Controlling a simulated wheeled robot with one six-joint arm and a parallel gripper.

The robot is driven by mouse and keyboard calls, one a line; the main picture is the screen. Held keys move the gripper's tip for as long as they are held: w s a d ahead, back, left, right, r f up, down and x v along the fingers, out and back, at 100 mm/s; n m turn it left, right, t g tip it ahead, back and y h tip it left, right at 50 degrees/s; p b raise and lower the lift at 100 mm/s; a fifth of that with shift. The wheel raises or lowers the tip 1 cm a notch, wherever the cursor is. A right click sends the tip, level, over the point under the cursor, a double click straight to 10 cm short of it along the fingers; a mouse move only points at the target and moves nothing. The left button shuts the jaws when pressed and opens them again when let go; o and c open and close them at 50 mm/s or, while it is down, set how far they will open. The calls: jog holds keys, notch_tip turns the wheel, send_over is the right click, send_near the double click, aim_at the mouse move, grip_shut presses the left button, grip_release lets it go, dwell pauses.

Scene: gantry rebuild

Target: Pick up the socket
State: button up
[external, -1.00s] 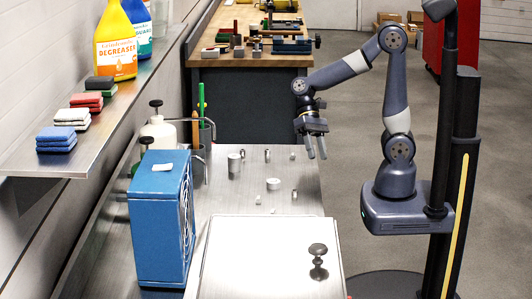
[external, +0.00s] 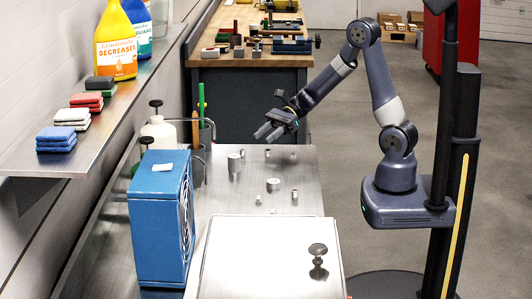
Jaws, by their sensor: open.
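Several small grey metal cylinders stand apart on the steel bench. A taller one (external: 234,163), a short wide one (external: 273,184) and a small narrow one (external: 294,195) show in the external view. The socket is among these small parts as far as I can see, but I cannot tell which one it is. My gripper (external: 264,133) is open and empty. It hangs above the far end of the bench, tilted, with its fingers pointing left and down, apart from all the parts.
A blue box-shaped unit (external: 160,225) stands on the bench's left side. A white bottle (external: 160,133) and a cup with green and orange sticks stand at the back left. The shelf (external: 110,125) overhangs the left.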

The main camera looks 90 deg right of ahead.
aim_at(248, 156)
jog(key=x, duration=0.8)
jog(key=shift+w+d+f, duration=0.1)
jog(key=shift+w+d, duration=0.1)
jog(key=shift+w, duration=0.2)
jog(key=shift+c, duration=0.3)
grip_shut()
